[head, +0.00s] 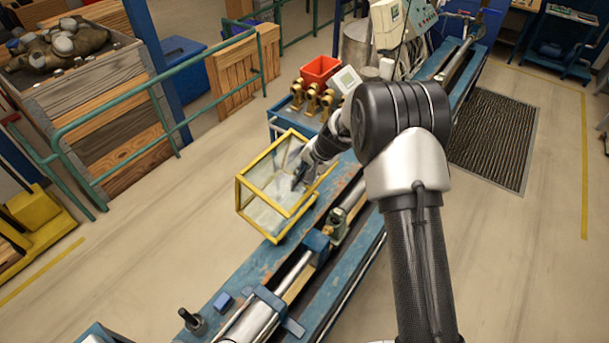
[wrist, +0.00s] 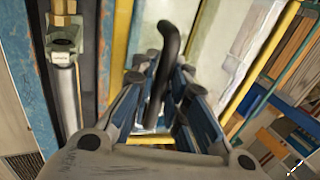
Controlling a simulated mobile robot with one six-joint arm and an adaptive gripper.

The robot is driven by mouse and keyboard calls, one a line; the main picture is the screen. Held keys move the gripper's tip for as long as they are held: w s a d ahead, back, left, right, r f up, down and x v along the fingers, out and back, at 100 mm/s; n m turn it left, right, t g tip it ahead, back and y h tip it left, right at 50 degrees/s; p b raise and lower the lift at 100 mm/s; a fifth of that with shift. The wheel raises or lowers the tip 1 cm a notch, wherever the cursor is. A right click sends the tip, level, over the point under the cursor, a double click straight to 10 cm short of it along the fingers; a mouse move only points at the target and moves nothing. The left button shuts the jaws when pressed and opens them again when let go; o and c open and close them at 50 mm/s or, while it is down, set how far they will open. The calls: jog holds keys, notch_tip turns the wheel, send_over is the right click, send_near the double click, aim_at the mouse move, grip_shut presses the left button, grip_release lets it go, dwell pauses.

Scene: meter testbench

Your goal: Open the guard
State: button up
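The guard (head: 240,194) is a box of yellow bars with clear panels. In the head view it stands at the left edge of the blue bench, partly out over the floor side. My gripper (head: 298,178) reaches into its right side from above. In the wrist view my gripper (wrist: 167,75) has its blue-grey fingers close on both sides of a dark bent handle (wrist: 168,40), and they look closed on it. Yellow bars and a pale panel of the guard (wrist: 232,60) show behind. The grip itself is small and partly hidden in the head view.
The blue bench (head: 262,272) runs diagonally, with a metal cylinder (head: 255,318) at its near end. Brass meters (head: 312,100) and a red bin (head: 319,70) stand behind the guard. A green railing (head: 110,110) stands to the left. The floor between is clear.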

jog(key=o, duration=0.4)
jog(key=shift+s, duration=0.1)
jog(key=shift+d, duration=0.1)
jog(key=v, duration=1.2)
